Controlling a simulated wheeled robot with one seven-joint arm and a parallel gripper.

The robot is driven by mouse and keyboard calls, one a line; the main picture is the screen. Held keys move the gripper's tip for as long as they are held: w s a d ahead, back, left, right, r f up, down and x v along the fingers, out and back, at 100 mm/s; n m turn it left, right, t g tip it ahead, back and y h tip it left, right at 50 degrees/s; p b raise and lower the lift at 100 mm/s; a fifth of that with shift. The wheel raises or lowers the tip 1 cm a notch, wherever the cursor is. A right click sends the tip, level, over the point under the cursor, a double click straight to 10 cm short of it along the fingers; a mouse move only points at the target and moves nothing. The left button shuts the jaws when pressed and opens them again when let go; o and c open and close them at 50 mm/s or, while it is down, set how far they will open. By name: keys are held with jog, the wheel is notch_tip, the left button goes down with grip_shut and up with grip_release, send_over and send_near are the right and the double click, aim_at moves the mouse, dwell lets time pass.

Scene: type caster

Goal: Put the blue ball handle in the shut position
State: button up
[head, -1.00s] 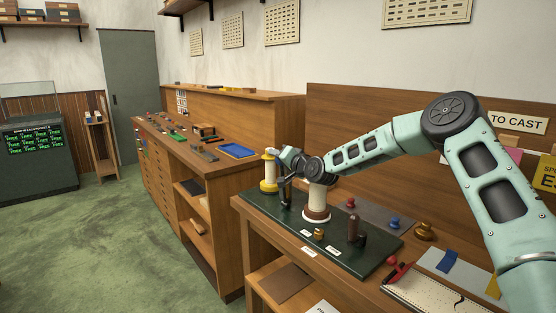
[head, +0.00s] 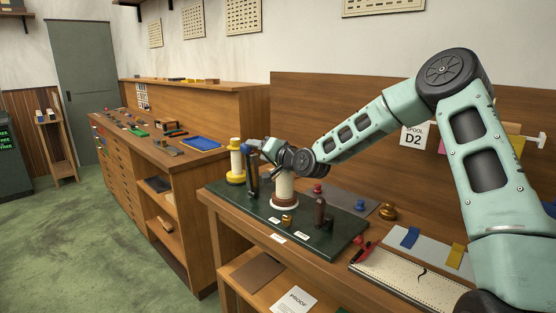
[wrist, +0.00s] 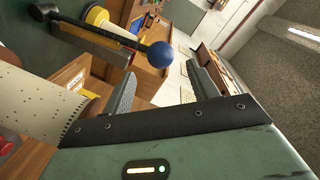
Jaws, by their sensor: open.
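The lever runs from upper left to the ball. In the head view the handle (head: 252,176) looks like a dark upright bar on the green board (head: 335,245), left of the cream column (head: 284,188). My gripper (wrist: 160,72) is open, and the ball shows between and just beyond its fingertips. I cannot tell whether a finger touches it. In the head view my gripper (head: 258,148) is at the handle's top and partly hides it.
A yellow-and-white post (head: 236,162) stands just left of the handle. A wooden bench (head: 185,165) is behind left. The green floor at left is clear.

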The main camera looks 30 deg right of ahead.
jog(key=v, duration=0.8)
jog(key=shift+s+b, duration=0.35)
jog(key=shift+b, duration=0.05)
jog(key=shift+d, duration=0.1)
jog(key=shift+c, duration=0.3)
